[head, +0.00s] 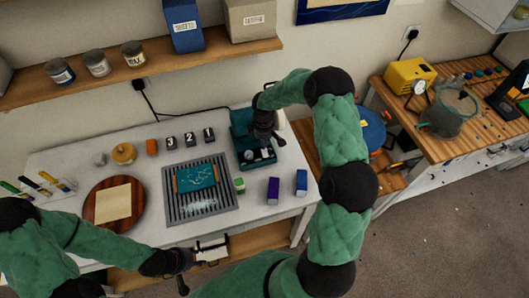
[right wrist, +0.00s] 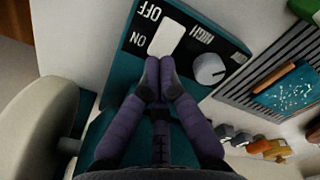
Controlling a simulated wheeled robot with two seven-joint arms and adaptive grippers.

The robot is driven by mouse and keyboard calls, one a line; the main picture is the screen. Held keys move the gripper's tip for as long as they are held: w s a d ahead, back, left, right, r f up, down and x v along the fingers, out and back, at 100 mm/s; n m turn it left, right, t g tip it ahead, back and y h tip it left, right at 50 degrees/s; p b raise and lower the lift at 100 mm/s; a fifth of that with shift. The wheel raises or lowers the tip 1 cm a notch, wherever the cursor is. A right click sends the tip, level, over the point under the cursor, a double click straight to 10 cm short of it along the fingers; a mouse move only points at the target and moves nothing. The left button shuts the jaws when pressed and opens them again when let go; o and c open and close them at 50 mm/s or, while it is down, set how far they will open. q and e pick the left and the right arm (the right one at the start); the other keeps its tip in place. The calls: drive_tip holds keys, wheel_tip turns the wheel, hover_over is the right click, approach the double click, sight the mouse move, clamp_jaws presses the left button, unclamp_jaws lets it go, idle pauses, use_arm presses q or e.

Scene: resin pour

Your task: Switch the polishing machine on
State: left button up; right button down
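The polishing machine (head: 240,122) is a teal unit at the back right of the white table, its control panel at the front. In the right wrist view the panel (right wrist: 122,72) shows a white rocker switch (right wrist: 168,37) marked OFF and ON, beside a round pale knob (right wrist: 209,68) and the word HIGH. My right gripper (right wrist: 158,66) is shut and empty, its fingertips together at the switch's near edge; I cannot tell whether they touch. It also shows over the machine in the head view (head: 266,134). My left gripper (head: 188,258) is low at the table's front, beside a white object (head: 212,249).
A grey slatted grate (head: 172,212) with a teal panel (head: 195,178) lies left of the machine. Numbered dark blocks (head: 190,139) stand behind it. Purple (head: 273,191) and blue (head: 301,182) boxes stand at right. A round wooden board (head: 93,208) is at left.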

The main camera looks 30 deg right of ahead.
drive_tip(key=shift+f+b, duration=0.85)
drive_tip(key=shift+f, duration=0.25)
idle(1.1)
drive_tip(key=shift+r, duration=0.15)
drive_tip(key=shift+r+p, duration=2.05)
drive_tip(key=shift+r, duration=1.35)
drive_tip(key=shift+f, duration=0.1)
